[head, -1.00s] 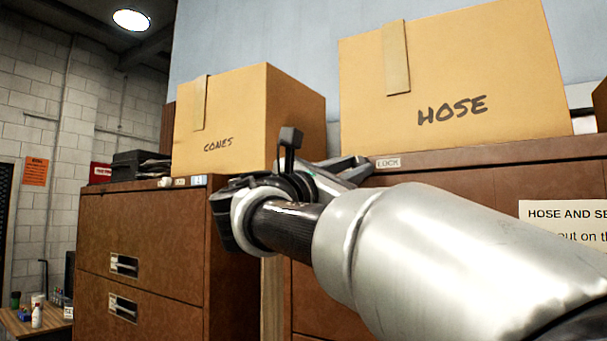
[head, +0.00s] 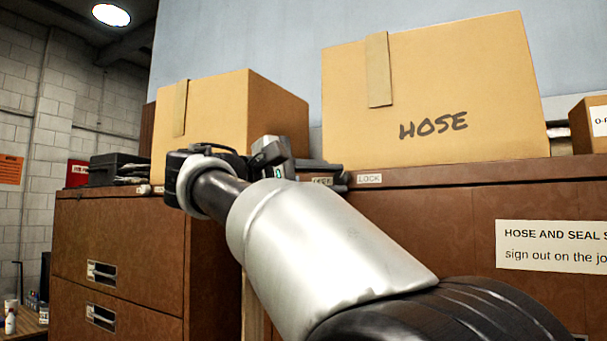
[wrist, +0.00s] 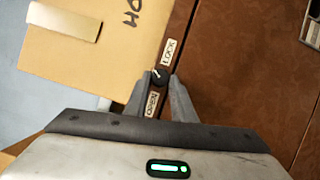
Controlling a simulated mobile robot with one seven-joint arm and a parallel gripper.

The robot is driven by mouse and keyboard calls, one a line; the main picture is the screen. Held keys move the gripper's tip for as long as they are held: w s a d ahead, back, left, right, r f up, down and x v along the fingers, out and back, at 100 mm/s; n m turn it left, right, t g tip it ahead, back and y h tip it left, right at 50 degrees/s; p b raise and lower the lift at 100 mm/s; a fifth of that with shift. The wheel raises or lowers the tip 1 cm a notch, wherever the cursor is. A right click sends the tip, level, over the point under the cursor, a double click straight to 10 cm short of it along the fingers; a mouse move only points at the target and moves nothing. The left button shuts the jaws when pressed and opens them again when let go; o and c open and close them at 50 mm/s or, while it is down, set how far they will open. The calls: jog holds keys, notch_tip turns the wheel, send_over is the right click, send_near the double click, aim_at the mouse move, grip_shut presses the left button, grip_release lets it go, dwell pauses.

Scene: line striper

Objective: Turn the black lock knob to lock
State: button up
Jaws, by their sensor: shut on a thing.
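The black lock knob (wrist: 158,77) shows in the wrist view as a small round black knob with a pale pointer mark. It sits on the brown cabinet's upper edge between a LOCK label (wrist: 170,51) and a second label (wrist: 152,104), whose text is partly hidden. My gripper (wrist: 160,82) has its two fingers on either side of the knob, shut on it. In the head view my gripper (head: 330,172) reaches to the cabinet edge beside the LOCK label (head: 369,178); the knob is not clearly visible there, behind the fingers.
A HOSE box (head: 430,95) stands on the brown cabinet (head: 420,225) just behind the knob. Another carton (head: 215,115) stands on the left cabinet (head: 130,240). A paper sign (head: 555,246) is on the cabinet front. A gap separates the cabinets.

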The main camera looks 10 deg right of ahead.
jog(key=shift+r+m+y+p, duration=0.1)
jog(key=shift+m+y+p, duration=0.3)
jog(key=shift+m, duration=0.5)
grip_shut()
grip_release()
grip_shut()
jog(key=o, duration=1.1)
grip_release()
jog(key=shift+c, duration=0.2)
jog(key=shift+g, duration=0.4)
jog(key=v, duration=1.7)
jog(key=shift+a+p, duration=0.2)
jog(key=shift+p, duration=0.15)
jog(key=shift+s+d, duration=0.1)
